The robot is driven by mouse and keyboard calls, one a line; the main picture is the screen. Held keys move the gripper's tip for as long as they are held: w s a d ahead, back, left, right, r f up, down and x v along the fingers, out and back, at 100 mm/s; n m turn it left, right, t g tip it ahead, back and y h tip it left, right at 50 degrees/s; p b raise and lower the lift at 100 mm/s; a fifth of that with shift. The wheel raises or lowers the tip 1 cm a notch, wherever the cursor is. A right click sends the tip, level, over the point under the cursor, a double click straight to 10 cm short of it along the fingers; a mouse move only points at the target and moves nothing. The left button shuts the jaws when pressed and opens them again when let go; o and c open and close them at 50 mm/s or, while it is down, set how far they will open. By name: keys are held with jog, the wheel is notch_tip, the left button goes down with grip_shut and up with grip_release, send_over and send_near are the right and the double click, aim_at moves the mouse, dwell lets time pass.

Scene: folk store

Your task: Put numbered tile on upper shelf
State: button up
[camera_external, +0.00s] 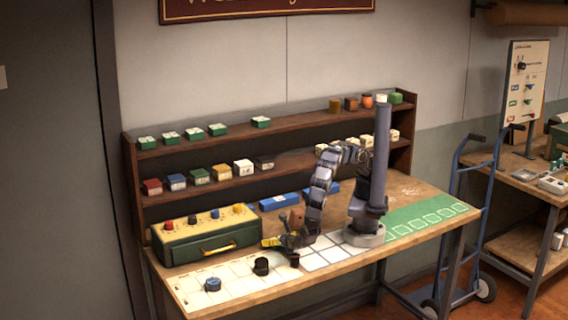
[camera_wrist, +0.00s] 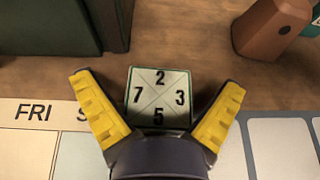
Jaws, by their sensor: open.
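The numbered tile (camera_wrist: 159,97) is a small block with a white top marked 2, 3, 5 and 7 and a green edge. In the wrist view it sits on the wooden bench, between the yellow fingers of my gripper (camera_wrist: 160,88). The fingers are spread, with a narrow gap at the tile's sides. In the external view my gripper (camera_external: 272,241) is low over the bench, by the green case's right end; I cannot make out the tile there. The upper shelf (camera_external: 300,121) holds several similar green-and-white tiles at left, and colored blocks at right.
The green case (camera_external: 205,246) with colored knobs stands left of my gripper. A brown wooden block (camera_wrist: 270,28) is just behind it to the right. A calendar board (camera_external: 235,283) with dark knobs lies in front. The upper shelf has free room at its middle.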

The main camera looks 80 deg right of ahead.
aim_at(276, 237)
jog(key=shift+w+d+f, duration=0.1)
jog(key=shift+w+d, duration=0.15)
jog(key=shift+c, duration=0.3)
jog(key=c, duration=1.1)
jog(key=shift+s+f, duration=0.1)
jog(key=shift+r, duration=5.15)
jog(key=shift+c, duration=0.2)
